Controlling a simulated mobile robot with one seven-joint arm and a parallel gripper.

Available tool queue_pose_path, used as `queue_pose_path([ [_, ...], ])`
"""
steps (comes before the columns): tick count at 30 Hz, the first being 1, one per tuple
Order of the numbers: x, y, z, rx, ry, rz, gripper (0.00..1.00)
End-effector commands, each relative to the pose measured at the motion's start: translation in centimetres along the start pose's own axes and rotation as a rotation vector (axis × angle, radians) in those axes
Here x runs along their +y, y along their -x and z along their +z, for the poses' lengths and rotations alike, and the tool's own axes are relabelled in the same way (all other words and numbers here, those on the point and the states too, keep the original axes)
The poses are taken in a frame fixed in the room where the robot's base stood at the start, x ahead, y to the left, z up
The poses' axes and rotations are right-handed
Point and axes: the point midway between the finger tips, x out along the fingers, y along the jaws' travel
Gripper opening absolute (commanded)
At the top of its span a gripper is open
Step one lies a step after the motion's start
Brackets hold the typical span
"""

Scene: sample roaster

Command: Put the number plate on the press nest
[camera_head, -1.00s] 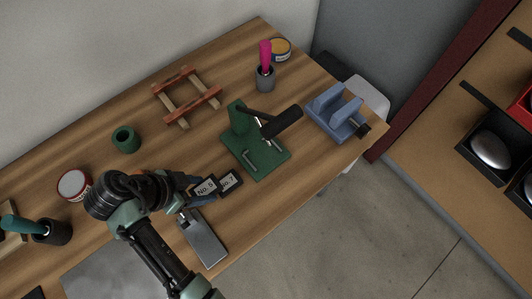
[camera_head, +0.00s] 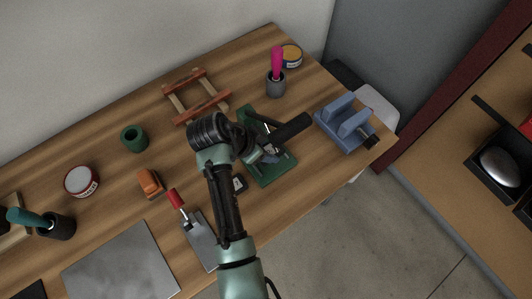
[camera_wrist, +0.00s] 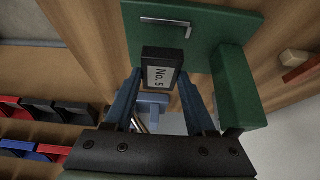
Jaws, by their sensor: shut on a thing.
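The number plate (camera_wrist: 160,72) is a dark block with a white label reading "No. 5". It sits between the two blue fingers of my gripper (camera_wrist: 160,80), which is shut on it. In the wrist view the plate is over the green press base, beside a metal bracket (camera_wrist: 168,22); I cannot tell whether it touches the base. The nest is not clearly visible.
Another dark plate (camera_head: 240,184) lies on the table left of the press, partly behind my arm. A blue fixture (camera_head: 345,125) stands right of the press, and a cup with a pink-handled tool (camera_head: 276,84) behind. A red-handled tool (camera_head: 202,240) lies in front.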

Motion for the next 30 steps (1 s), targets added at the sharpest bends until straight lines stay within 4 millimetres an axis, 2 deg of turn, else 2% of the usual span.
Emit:
queue_pose_path([
  [9, 0.0, -3.0, 1.6, 0.000, 0.001, 0.001, 0.00],
  [20, 0.0, -3.4, 1.8, 0.001, 0.000, -0.001, 0.00],
  [21, 0.0, -3.4, 1.9, 0.000, 0.000, 0.000, 0.57],
  [26, 0.0, -3.4, 1.9, 0.000, 0.000, 0.000, 0.86],
  [30, 0.0, -3.4, 1.9, 0.000, 0.000, 0.000, 0.86],
])
